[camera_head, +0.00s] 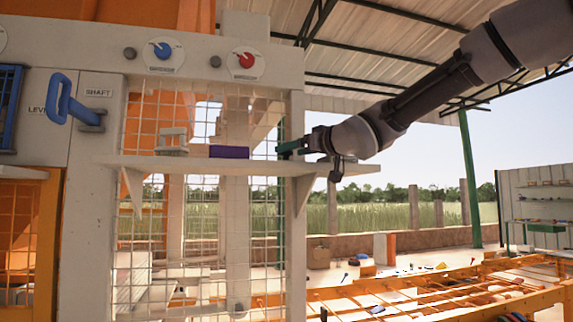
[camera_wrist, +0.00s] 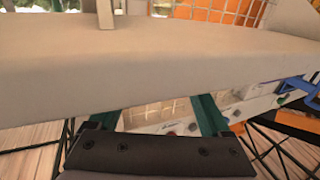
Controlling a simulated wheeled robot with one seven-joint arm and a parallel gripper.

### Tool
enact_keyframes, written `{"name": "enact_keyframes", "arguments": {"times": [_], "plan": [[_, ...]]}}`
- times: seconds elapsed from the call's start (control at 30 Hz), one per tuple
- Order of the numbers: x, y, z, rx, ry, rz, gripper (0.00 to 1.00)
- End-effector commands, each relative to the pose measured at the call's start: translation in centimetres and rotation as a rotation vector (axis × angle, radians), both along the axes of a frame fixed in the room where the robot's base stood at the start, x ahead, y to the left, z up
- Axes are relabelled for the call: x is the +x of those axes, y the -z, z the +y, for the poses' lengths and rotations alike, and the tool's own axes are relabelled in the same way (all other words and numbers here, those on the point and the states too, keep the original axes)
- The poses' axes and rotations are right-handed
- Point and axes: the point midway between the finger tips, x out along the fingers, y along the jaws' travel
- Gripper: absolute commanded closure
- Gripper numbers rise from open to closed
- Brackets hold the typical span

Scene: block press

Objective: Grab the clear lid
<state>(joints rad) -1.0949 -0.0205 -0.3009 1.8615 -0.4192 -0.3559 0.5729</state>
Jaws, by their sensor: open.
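A pale object with a raised top, which may be the clear lid (camera_head: 171,142), sits on the left part of the white shelf (camera_head: 135,162) in the head view. I cannot tell whether it is see-through. My gripper (camera_head: 286,148) is at the right end of the shelf, pointing left, with a gap between it and the pale object. A purple block (camera_head: 229,152) lies on the shelf between them. In the wrist view my gripper (camera_wrist: 155,108) has its two green fingers spread with nothing seen held between them. No lid can be made out clearly there.
In the wrist view the shelf's thick edge (camera_wrist: 150,80) crosses close in front of the fingers. A wire mesh panel (camera_head: 265,200) and a white post stand at the shelf. A blue lever (camera_head: 66,100) sticks out at left. Open air lies right of the shelf.

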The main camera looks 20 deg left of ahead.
Motion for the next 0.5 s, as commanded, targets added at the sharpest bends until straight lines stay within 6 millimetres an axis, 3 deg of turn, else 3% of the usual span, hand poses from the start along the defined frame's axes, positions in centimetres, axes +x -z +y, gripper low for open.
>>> {"name": "enact_keyframes", "arguments": {"times": [0.2,0.47,0.5], "plan": [[1.6,0.0,2.5,-0.002,0.0,-0.001,0.18],[1.8,0.1,2.8,-0.001,-0.001,0.001,0.18],[1.8,0.1,2.8,-0.001,0.0,0.001,0.22]]}}
